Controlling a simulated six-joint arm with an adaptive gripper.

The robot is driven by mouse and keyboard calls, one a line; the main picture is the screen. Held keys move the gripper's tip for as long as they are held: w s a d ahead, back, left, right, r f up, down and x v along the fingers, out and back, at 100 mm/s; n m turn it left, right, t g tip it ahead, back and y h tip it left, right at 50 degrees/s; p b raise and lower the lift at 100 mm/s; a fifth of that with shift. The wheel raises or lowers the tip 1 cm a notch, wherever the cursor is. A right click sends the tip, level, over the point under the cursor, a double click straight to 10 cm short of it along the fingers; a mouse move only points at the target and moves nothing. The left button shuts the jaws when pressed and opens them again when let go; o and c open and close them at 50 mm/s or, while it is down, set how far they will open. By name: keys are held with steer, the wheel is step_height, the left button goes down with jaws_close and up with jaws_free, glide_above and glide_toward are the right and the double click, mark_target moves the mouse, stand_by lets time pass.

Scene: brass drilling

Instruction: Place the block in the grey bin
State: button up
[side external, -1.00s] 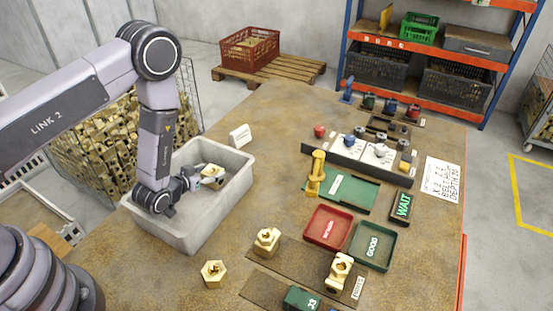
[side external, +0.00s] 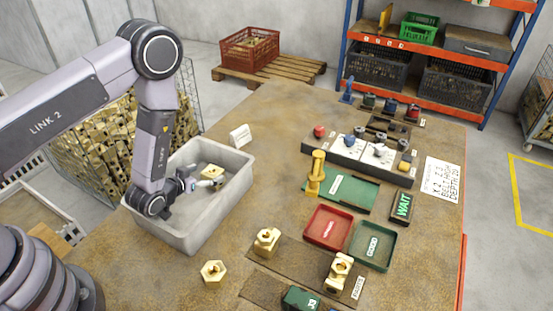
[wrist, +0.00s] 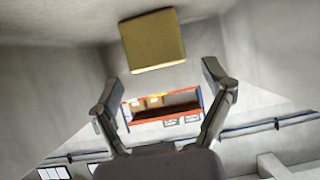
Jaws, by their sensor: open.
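The block (side external: 211,172) is a brass-coloured square piece inside the grey bin (side external: 235,196), towards its far end. My gripper (side external: 210,184) reaches low into the bin beside the block, lying nearly level. In the wrist view, the block (wrist: 152,40) shows whole, just beyond my open gripper (wrist: 164,82). The two fingers are spread wide with nothing between them, and the block looks apart from both. How the block rests on the bin floor is partly hidden in the side view.
The bin's walls surround my wrist closely. A small white sign (side external: 240,135) stands behind the bin. Brass parts (side external: 214,273) (side external: 267,241) stand on the table at the front. A red tray (side external: 327,228) and a green tray (side external: 373,246) lie to the right.

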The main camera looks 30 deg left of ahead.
step_height(320, 180, up, 8)
steer(key=s, duration=0.1)
step_height(320, 180, up, 9)
steer(key=g, duration=0.1)
glide_above(206, 176)
steer(key=s+a+r+g+h, duration=0.15)
steer(key=s+r, duration=0.35)
steer(key=r, duration=0.5)
steer(key=s+a+r+g, duration=0.1)
steer(key=s+r, duration=0.2)
steer(key=s, duration=0.4)
steer(key=s+a+r+g, duration=0.1)
steer(key=s+r+g, duration=0.1)
steer(key=s, duration=0.6)
steer(key=s+a+r+g+y, duration=0.1)
steer(key=s+a+r, duration=0.1)
steer(key=s+r, duration=0.3)
steer(key=s, duration=0.3)
steer(key=shift+g, duration=0.35)
